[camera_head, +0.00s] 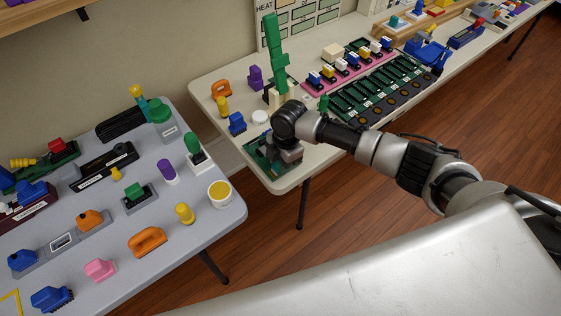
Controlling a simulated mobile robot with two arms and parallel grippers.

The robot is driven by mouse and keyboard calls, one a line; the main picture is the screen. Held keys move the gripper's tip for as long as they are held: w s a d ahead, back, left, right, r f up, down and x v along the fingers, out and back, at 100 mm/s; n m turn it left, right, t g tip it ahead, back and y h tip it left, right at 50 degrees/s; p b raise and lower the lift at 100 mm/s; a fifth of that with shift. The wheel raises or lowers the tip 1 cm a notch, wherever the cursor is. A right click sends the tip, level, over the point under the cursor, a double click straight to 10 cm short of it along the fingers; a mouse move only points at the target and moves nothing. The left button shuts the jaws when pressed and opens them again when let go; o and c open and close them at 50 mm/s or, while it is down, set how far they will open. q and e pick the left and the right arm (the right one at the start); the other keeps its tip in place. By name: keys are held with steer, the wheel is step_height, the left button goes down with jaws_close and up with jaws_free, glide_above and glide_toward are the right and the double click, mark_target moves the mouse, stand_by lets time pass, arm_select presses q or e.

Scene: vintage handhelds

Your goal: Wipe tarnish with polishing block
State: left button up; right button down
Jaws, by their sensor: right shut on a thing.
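My right arm reaches in from the right. Its gripper (286,160) points down at the near left corner of the beige table, over a green circuit board (257,150). The gripper is shut on a small block, which the fingers and wrist almost wholly hide; I take it for the polishing block. I cannot tell whether the block touches the board. Tarnish on the board is too small or too covered to make out. My left gripper is not in view.
A tall green stack (276,55) stands just behind the wrist. A white round pot (260,117) and a blue piece (237,123) sit left of it. A pink rack (345,75) and green board row lie right. The grey table (215,232) at left holds many small items.

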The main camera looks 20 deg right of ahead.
steer(key=shift+s+a+p, duration=0.3)
steer(key=shift+s+a, duration=0.1)
steer(key=shift+a, duration=0.25)
steer(key=shift+w+d+r, duration=0.1)
steer(key=shift+w+d, duration=0.15)
steer(key=shift+d, duration=0.2)
steer(key=shift+w+d, duration=0.2)
steer(key=shift+d, duration=0.25)
steer(key=shift+w+d, duration=0.2)
steer(key=shift+d, duration=0.3)
steer(key=shift+w+d, duration=0.15)
steer(key=shift+d, duration=0.3)
steer(key=shift+a, duration=0.1)
